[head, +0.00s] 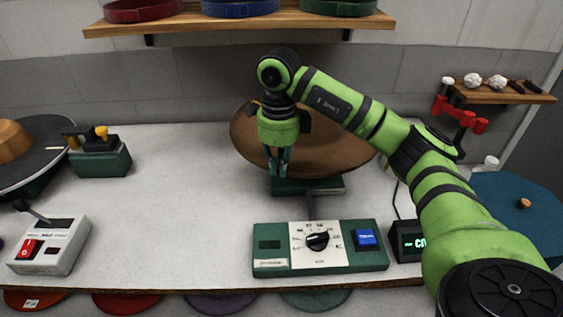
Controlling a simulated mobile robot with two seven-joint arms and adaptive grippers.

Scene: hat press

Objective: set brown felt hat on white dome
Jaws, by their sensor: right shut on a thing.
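The brown felt hat (340,140) is the wide brown oval in the middle of the head view, tilted, at the back of the table. It is above a green base (318,186), and whether it touches the base is hard to tell. My right gripper (278,170) comes down in front of the hat's left part, fingers pointing down. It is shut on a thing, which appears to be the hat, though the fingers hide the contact. I see no white dome; the hat and my arm may hide it. My left gripper is out of view.
A green control box (268,262) with a black knob stands at the table's front. A grey switch box (62,262) and a green block (100,163) stand left, beside a dark round plate (45,165). A blue disc (515,225) lies right. The table's (180,220) left middle is clear.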

